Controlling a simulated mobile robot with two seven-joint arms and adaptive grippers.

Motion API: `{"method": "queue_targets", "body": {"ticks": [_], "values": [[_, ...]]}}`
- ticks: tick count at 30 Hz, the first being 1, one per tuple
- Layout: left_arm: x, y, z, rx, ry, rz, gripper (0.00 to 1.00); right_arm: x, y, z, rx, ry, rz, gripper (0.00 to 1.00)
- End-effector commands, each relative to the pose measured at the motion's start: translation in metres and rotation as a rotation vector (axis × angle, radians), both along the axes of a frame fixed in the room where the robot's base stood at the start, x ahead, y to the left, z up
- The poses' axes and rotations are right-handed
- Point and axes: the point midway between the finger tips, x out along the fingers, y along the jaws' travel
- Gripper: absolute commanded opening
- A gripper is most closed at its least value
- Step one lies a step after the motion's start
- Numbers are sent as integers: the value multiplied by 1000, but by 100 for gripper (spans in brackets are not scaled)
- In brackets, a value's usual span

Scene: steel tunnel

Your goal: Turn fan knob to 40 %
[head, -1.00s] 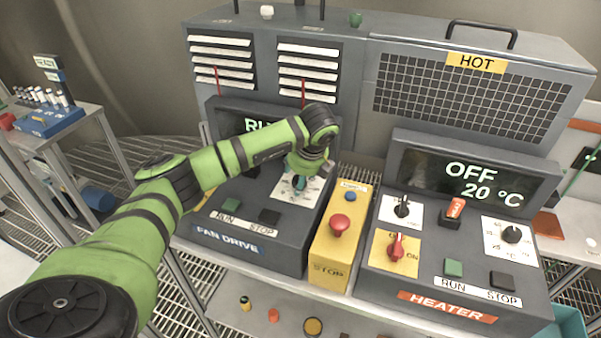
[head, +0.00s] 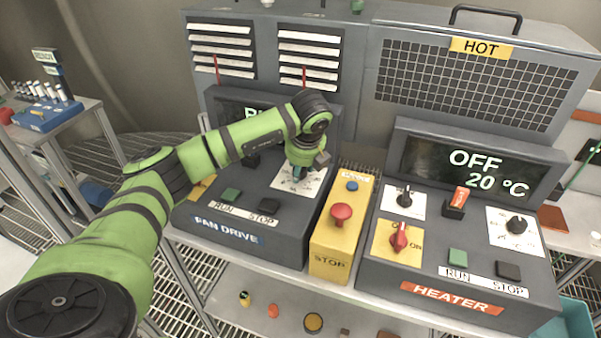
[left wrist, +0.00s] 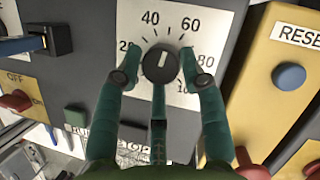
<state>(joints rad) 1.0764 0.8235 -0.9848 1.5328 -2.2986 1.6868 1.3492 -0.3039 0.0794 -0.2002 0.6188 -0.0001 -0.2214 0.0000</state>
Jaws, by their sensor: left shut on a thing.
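The fan knob (left wrist: 160,63) is a round black knob with a white mark, on a white dial (left wrist: 207,35) numbered in steps of 20. My left gripper (left wrist: 159,61) is shut on the knob, with one green fingertip on each side. In the head view my left gripper (head: 299,172) covers the knob on the fan drive panel (head: 267,240). The fan drive display (head: 240,107) is partly hidden by my arm. My right gripper is not in view.
A yellow box with a red stop button (head: 341,213) and a blue reset button (head: 352,186) stands close right of the dial. The heater panel (head: 430,270) is further right; its display reads OFF, 20 °C. Green and black buttons sit in front of the dial.

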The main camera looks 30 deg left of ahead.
Motion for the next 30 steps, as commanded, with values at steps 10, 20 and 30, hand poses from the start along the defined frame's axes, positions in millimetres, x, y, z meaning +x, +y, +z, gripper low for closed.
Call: {"method": "queue_targets", "body": {"ticks": [10,20,30], "values": [[4,5,1,5,-28,-312,8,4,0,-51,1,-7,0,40],[3,7,4,7,-25,-624,8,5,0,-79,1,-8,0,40],[3,8,7,5,-23,-946,8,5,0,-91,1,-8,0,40]]}}
